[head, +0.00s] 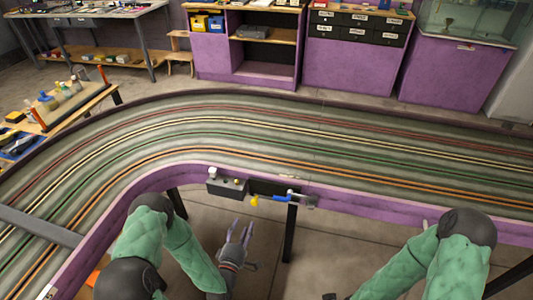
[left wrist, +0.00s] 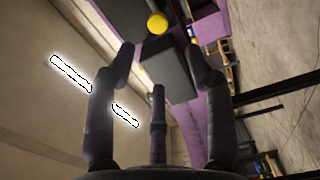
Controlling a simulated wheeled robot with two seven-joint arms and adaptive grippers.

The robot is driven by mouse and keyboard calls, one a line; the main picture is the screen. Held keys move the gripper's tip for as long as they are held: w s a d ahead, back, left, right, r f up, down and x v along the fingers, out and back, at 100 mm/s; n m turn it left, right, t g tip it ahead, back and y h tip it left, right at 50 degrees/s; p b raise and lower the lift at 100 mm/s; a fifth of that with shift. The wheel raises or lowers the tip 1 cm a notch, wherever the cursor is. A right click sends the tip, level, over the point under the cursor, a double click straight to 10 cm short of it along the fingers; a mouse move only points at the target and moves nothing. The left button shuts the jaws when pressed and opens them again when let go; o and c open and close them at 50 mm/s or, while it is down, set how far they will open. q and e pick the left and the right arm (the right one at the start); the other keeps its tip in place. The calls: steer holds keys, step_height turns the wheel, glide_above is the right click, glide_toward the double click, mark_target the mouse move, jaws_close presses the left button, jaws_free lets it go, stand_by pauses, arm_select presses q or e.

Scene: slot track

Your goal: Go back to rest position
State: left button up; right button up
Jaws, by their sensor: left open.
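My left gripper (head: 240,232) hangs in front of the purple inner wall of the slot track, below a small grey control box. Its fingers point away from me and upward. In the left wrist view the gripper (left wrist: 160,62) has its dark fingers spread apart with nothing between them. My right arm comes in at the lower right of the head view, bent at the elbow. Its forearm runs down to the bottom edge, and its fingers do not show.
The slot track (head: 200,133) curves across in front of me. The control box (head: 227,187) and a blue-and-yellow item (head: 277,197) are at its inner wall. A dark table leg (head: 290,232) stands right of my left gripper. Purple cabinets (head: 352,67) stand behind. Floor shows between my arms.

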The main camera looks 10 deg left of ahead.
arm_select(q)
steer(key=s+d+f+m+g+h+p, duration=0.2)
steer(key=s+d+f+m+g, duration=0.2)
steer(key=d+f+m+g, duration=0.35)
steer(key=s+d+f+m+g, duration=0.1)
steer(key=s+m+g, duration=0.3)
steer(key=s, duration=0.4)
steer(key=s+d+f+m+g+h+p, duration=0.1)
steer(key=s+d+f+m+g, duration=0.1)
steer(key=s+g, duration=0.4)
steer(key=shift+s+m, duration=0.85)
steer(key=shift+s, duration=0.1)
